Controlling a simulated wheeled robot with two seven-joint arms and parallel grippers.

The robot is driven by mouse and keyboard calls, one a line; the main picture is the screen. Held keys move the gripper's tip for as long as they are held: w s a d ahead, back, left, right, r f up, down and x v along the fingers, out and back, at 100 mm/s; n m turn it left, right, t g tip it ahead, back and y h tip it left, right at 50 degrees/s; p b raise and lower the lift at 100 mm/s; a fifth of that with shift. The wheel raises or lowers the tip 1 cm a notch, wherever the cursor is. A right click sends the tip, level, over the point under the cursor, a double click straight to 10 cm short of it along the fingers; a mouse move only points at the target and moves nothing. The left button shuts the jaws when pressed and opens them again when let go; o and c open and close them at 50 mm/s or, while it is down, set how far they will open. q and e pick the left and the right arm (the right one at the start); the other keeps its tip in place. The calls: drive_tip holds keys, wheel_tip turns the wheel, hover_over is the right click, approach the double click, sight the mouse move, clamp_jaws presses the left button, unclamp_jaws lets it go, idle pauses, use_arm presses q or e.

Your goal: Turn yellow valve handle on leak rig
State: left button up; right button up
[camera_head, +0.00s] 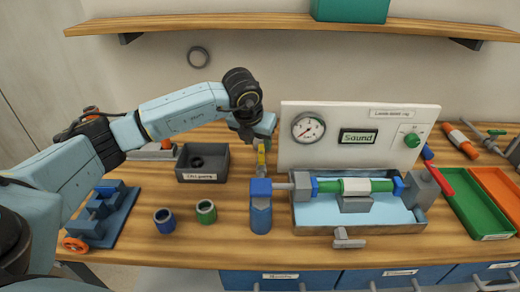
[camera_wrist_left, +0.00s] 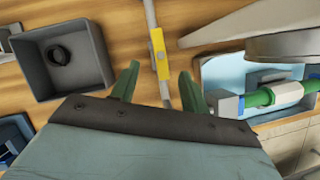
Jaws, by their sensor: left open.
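The yellow valve handle (camera_head: 261,157) shows on a grey pipe behind the blue fitting (camera_head: 260,188) at the left of the leak rig (camera_head: 340,140). In the left wrist view the yellow handle (camera_wrist_left: 158,52) lies just ahead of the gap between my fingertips, lengthwise along the pipe. My left gripper (camera_head: 262,141) is open, above and close to the handle; its two green fingers (camera_wrist_left: 158,76) stand apart with the pipe passing between them in the picture. I cannot tell whether they touch it. The rig's display reads "Sound". My right gripper is not in view.
A dark bin (camera_head: 203,178) stands left of the handle. A green tube (camera_head: 330,186) spans the rig's basin (camera_head: 372,229). Green (camera_head: 470,205) and orange (camera_head: 500,190) trays lie at right. A shelf (camera_head: 250,22) runs above.

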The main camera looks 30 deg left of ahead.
sight(261, 153)
use_arm(q)
drive_tip(key=x, duration=0.5)
